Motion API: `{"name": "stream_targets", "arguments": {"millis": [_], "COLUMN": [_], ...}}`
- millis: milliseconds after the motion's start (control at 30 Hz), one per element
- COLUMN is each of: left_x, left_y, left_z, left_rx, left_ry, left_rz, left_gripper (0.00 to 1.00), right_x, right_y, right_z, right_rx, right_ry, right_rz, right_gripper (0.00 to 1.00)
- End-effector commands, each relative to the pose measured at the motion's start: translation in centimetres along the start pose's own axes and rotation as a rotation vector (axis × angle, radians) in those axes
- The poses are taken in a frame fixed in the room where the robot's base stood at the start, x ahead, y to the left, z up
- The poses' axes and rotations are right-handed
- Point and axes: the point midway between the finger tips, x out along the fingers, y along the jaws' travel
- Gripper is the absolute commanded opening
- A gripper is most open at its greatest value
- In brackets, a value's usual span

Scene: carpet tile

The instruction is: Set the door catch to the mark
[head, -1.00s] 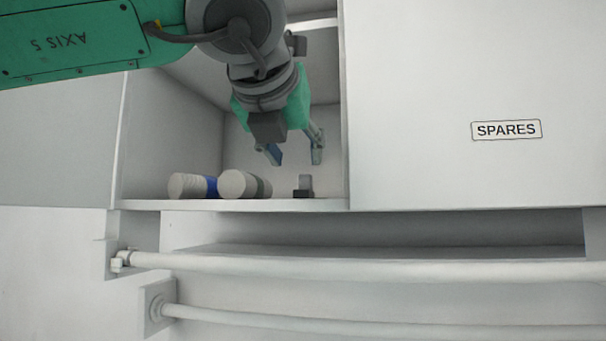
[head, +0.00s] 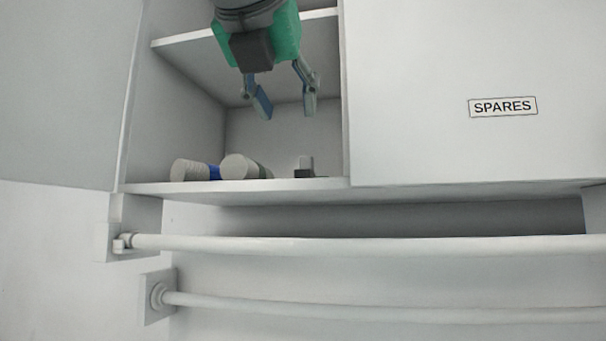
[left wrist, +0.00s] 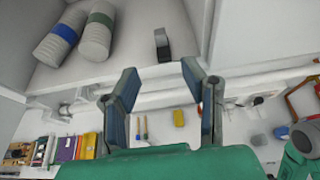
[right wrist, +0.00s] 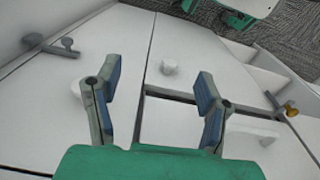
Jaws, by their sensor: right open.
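A small grey block with a dark base (head: 305,168), possibly the door catch, is on the open cabinet's floor near its right wall. It also shows in the left wrist view (left wrist: 162,45). I cannot make out a mark. My left gripper (head: 287,108) hangs in the cabinet opening, above and apart from the block. Its fingers are spread with nothing between them, as the left wrist view (left wrist: 160,85) shows.
Two ribbed light cylinders, one with a blue band (head: 195,171) and one with a dark band (head: 243,167), lie left of the block. A shut door labelled SPARES (head: 503,106) is to the right. Two pale rails (head: 360,246) run below. Yellow and purple items (left wrist: 75,147) show lower down.

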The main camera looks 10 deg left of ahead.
Motion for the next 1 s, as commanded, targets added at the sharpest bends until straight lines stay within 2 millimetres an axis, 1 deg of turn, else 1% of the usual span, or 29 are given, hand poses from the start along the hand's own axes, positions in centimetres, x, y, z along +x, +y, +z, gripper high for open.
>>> {"name": "stream_targets", "arguments": {"millis": [33, 167, 267, 600, 700, 833, 1000], "left_x": [0.0, 0.9, 2.6, 9.6, 11.2, 12.7, 13.5], "left_y": [0.0, 0.0, 0.0, 0.0, 0.0, 0.0, 0.0], "left_z": [-0.1, 0.2, 0.3, 0.4, 0.3, 0.3, 0.2], "left_rx": [-0.001, 0.0, 0.001, 0.001, 0.0, -0.001, 0.0], "left_ry": [-0.004, -0.001, 0.001, 0.0, -0.001, -0.001, -0.002], "left_rz": [0.0, -0.001, 0.002, 0.001, 0.0, -0.001, -0.002], "left_gripper": [0.38, 0.38, 0.38, 0.38, 0.38, 0.38, 0.38], "right_x": [0.6, 0.1, -0.4, -2.1, -2.5, -2.7, -2.8], "right_y": [0.0, 0.0, 0.0, 0.0, 0.0, 0.0, 0.0], "right_z": [0.0, 0.0, -0.1, -0.1, -0.2, -0.2, -0.2], "right_rx": [0.0, 0.0, 0.0, 0.0, 0.0, 0.0, 0.0], "right_ry": [0.0, 0.001, 0.001, 0.001, 0.001, 0.001, 0.001], "right_rz": [0.0, 0.0, 0.0, 0.0, 0.0, 0.0, 0.0], "right_gripper": [0.63, 0.63, 0.63, 0.63, 0.63, 0.63, 0.63]}}
